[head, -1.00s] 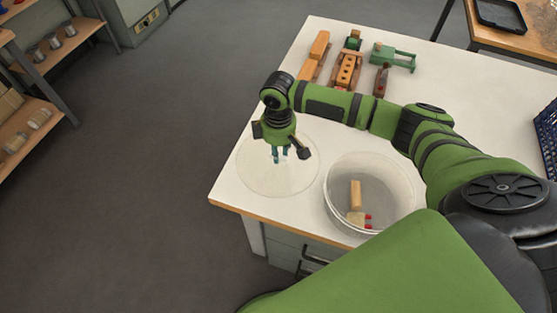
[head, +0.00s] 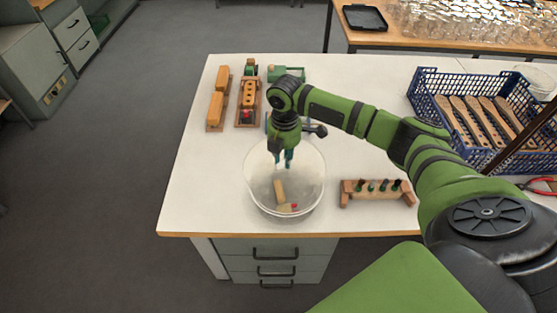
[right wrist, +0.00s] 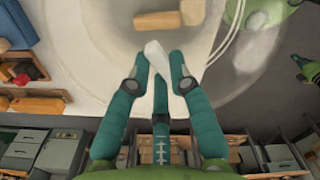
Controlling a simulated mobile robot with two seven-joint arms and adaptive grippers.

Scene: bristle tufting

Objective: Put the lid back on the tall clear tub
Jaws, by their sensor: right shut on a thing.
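The tall clear tub (head: 318,197) stands near the front edge of the white table, with wooden blocks and small red pieces inside. My right gripper (head: 283,160) is above the tub, pointing down. In the right wrist view its teal fingers (right wrist: 160,65) are shut on the pale knob (right wrist: 156,52) of the clear lid (right wrist: 100,78). The see-through lid spreads out below the fingers, over the tub. Its edge is faint against the tub's rim, so I cannot tell whether it rests on the rim or hangs just above it.
Wooden brush parts in fixtures (head: 217,100) lie at the table's back left. A wooden rack with dark pegs (head: 376,194) stands right of the tub. A blue crate of brushes (head: 425,92) is at the right. Table left of the tub is clear.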

